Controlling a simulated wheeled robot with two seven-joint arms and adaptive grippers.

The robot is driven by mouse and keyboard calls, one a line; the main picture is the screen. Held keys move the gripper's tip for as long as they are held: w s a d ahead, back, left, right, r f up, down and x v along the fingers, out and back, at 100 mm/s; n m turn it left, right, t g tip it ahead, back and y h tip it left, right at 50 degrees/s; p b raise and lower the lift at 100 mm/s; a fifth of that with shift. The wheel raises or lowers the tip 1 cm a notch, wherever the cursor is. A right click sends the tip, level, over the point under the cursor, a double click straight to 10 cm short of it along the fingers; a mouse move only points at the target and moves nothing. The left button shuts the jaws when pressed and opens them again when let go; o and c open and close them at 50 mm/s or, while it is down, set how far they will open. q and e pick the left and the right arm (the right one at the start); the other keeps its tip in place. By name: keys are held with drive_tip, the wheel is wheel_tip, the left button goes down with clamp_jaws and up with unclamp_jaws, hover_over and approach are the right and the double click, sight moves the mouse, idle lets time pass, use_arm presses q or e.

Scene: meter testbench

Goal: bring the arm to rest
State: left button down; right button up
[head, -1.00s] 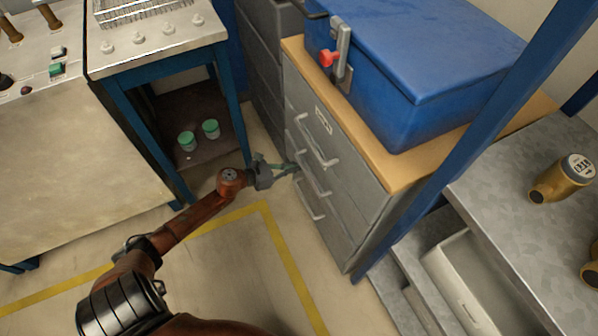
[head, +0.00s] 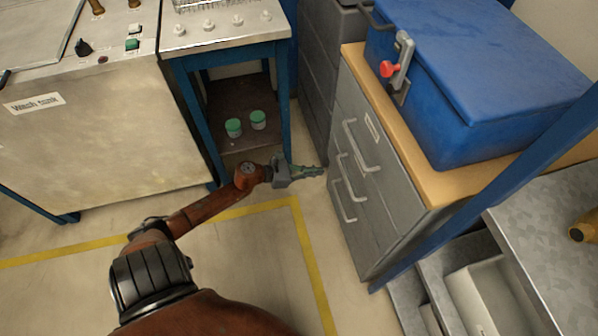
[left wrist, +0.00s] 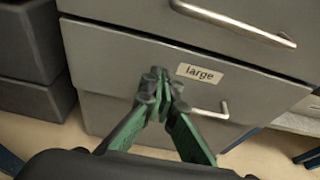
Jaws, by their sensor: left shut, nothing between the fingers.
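My left gripper (head: 308,171) reaches out in front of the grey drawer cabinet (head: 375,225). Its green fingers are together with nothing between them. In the left wrist view the closed fingertips (left wrist: 160,82) point at the cabinet front, just left of a label reading "large" (left wrist: 200,73). I cannot tell whether they touch the drawer. The drawers look shut. My right gripper is not in view.
A blue case (head: 470,80) with a red-knobbed latch stands on the cabinet's wooden top. A blue post (head: 500,180) and grey metal shelving (head: 550,240) are at right. The wash tank (head: 100,140) is at left. Two green-lidded jars (head: 258,120) sit under the bench. Yellow-marked floor (head: 250,260) is open.

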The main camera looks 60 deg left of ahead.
use_arm(q)
drive_tip(key=p+v, duration=0.1)
drive_tip(key=v, duration=0.4)
drive_tip(key=shift+s+a+f, duration=0.15)
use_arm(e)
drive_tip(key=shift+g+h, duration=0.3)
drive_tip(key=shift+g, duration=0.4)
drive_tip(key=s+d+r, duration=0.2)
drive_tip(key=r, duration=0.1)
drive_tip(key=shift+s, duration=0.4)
